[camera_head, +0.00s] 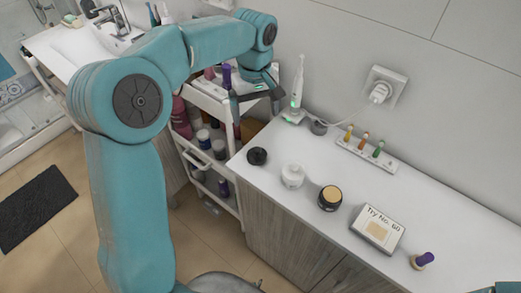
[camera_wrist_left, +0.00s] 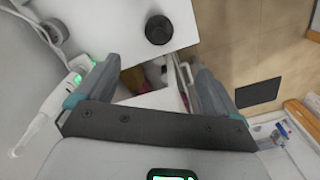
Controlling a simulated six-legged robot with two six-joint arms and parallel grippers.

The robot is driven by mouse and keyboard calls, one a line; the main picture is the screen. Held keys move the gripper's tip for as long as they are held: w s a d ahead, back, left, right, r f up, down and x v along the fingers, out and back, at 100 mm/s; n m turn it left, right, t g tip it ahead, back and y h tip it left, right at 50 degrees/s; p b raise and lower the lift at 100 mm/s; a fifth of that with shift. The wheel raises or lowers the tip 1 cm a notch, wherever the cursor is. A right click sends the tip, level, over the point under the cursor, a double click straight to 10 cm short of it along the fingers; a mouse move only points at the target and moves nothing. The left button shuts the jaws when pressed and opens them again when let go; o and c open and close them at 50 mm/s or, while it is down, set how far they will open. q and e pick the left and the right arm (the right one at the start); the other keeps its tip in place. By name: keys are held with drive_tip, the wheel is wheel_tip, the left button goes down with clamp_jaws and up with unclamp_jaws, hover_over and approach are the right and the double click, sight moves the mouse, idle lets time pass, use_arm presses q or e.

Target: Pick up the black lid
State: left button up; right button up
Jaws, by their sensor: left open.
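The black lid (camera_head: 257,156) is a small round dark piece lying on the white countertop, near its left end. It also shows in the left wrist view (camera_wrist_left: 158,29), at the top middle, beyond the fingertips. My left gripper (camera_head: 256,108) hangs behind the lid in the head view, over the side of the cart and the counter's end. Its two fingers are spread in the left wrist view (camera_wrist_left: 157,68), with nothing held between them. The gripper is apart from the lid. My right gripper is out of view.
A white jar (camera_head: 292,177) and a dark jar with a tan top (camera_head: 330,198) stand to the lid's right. An electric toothbrush (camera_head: 297,88) stands on its charger behind. A shelved cart (camera_head: 203,140) with bottles stands left. Bare countertop lies in front of the lid.

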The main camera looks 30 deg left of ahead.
use_arm(q)
hover_over(257, 149)
drive_tip(key=f, duration=1)
drive_tip(key=shift+s+p, duration=0.35)
drive_tip(key=shift+p, duration=0.05)
drive_tip(key=shift+s+f, duration=0.1)
drive_tip(key=shift+f, duration=0.05)
drive_tip(key=shift+d+f, duration=0.1)
drive_tip(key=shift+f, duration=0.2)
drive_tip(key=f+p, duration=0.1)
drive_tip(key=f, duration=0.3)
drive_tip(key=shift+w+p, duration=0.35)
drive_tip(key=shift+w, duration=0.05)
drive_tip(key=shift+f, duration=0.4)
drive_tip(key=c, duration=1.1)
drive_tip(key=shift+o, duration=0.2)
